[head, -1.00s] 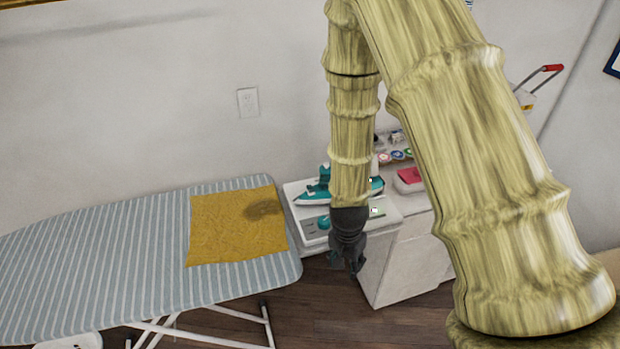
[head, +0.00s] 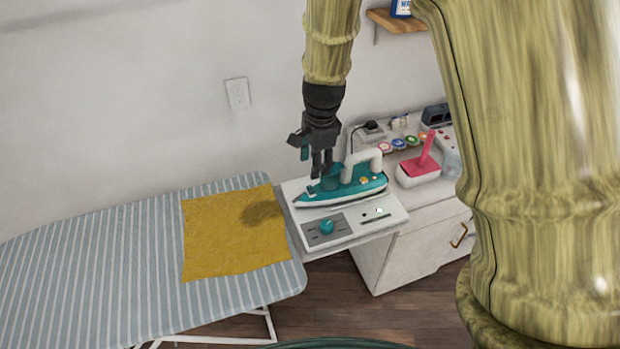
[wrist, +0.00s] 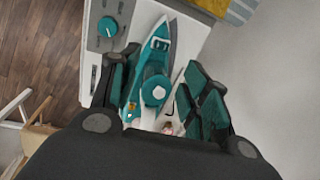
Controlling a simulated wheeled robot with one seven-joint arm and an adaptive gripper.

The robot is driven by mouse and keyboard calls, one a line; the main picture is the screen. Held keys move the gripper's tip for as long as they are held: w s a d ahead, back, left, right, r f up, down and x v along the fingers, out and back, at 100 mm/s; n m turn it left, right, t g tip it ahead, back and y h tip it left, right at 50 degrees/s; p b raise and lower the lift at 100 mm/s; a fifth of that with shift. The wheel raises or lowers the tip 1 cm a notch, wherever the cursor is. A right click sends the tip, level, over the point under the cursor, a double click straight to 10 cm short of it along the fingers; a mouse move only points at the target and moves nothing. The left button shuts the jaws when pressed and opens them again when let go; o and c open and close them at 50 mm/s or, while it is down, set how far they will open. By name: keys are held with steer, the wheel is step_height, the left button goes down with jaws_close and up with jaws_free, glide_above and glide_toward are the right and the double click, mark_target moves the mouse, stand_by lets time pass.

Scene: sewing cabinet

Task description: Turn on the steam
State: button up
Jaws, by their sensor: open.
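The teal and white iron (head: 350,188) rests on a white steam station (head: 385,224) beside the ironing board. A round teal knob (wrist: 154,90) stands on the iron. The station's front has a teal dial (head: 327,227) on a grey panel, with a small light spot (head: 377,210) to its right. The dial also shows in the wrist view (wrist: 107,26). My gripper (head: 313,163) is open over the iron's left part. In the wrist view the iron's body and knob lie between the spread fingers (wrist: 162,90). Whether a fingertip touches the iron is unclear.
The striped ironing board (head: 90,260) with a yellow cloth (head: 230,238) is at left. A white cabinet (head: 410,255) supports the station and a pink and white object (head: 418,170) at right. A wall shelf (head: 395,20) is above. The wall is close behind.

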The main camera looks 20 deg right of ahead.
steer(key=p, duration=0.2)
glide_above(311, 189)
steer(key=s, duration=0.1)
step_height(311, 189, down, 5)
steer(key=shift+f, duration=0.15)
steer(key=shift+w+a+f+p, duration=0.1)
steer(key=shift+w+f+p, duration=0.15)
steer(key=shift+f, duration=1)
steer(key=shift+w+f+p, duration=0.1)
steer(key=shift+f+p, duration=0.15)
steer(key=shift+f, duration=1)
